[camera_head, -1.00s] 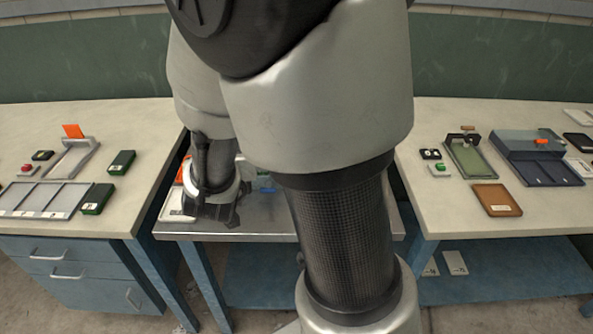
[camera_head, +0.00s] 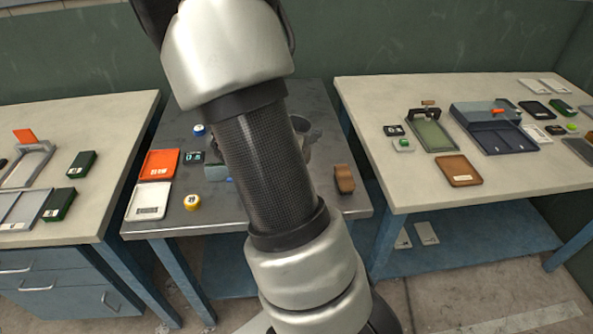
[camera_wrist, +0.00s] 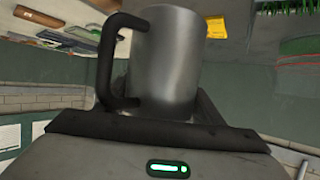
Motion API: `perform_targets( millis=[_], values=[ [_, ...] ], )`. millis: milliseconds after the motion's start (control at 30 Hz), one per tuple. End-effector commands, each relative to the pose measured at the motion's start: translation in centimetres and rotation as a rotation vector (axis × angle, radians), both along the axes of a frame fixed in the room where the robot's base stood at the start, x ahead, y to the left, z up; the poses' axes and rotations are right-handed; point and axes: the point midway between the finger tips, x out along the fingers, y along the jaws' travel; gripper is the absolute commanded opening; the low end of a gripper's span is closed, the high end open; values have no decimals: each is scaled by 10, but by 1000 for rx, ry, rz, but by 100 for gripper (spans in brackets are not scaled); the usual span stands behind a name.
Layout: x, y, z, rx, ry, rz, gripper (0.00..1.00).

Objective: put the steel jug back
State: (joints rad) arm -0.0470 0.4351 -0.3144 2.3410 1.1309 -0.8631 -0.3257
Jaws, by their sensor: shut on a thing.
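The steel jug (camera_wrist: 172,60) fills the upper middle of the wrist view, a plain grey cylinder with a black handle on its left side. My gripper (camera_wrist: 163,113) is shut on it; the fingertips are largely hidden by the jug. In the head view my own arm covers the middle, and I cannot make out my gripper there. A grey metallic shape (camera_head: 303,127) shows partly behind my arm over the middle steel table (camera_head: 222,215); I cannot tell what it is.
The steel table holds an orange tray (camera_head: 159,164), a white scale (camera_head: 150,201), a yellow disc (camera_head: 192,202) and a brown block (camera_head: 345,179). The left bench (camera_head: 100,118) and right bench (camera_head: 375,95) carry trays and small boxes. Gaps separate the tables.

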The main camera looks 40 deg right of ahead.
Motion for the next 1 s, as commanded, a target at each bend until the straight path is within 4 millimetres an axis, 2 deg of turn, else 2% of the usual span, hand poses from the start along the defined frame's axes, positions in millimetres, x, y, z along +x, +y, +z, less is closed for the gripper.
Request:
perform_targets(
  millis=[33, 100, 200, 433, 600, 1000],
  values=[
    [-1, 0, -15, -1, 5, 0, 22],
    [-1, -1, -28, -2, 4, 0, 22],
    [0, 0, -41, -1, 2, 0, 22],
    [0, 0, -57, -1, 1, 2, 22],
    [0, 0, -82, -1, 2, 1, 22],
    [1, 1, -88, -1, -1, 2, 22]
  ],
)
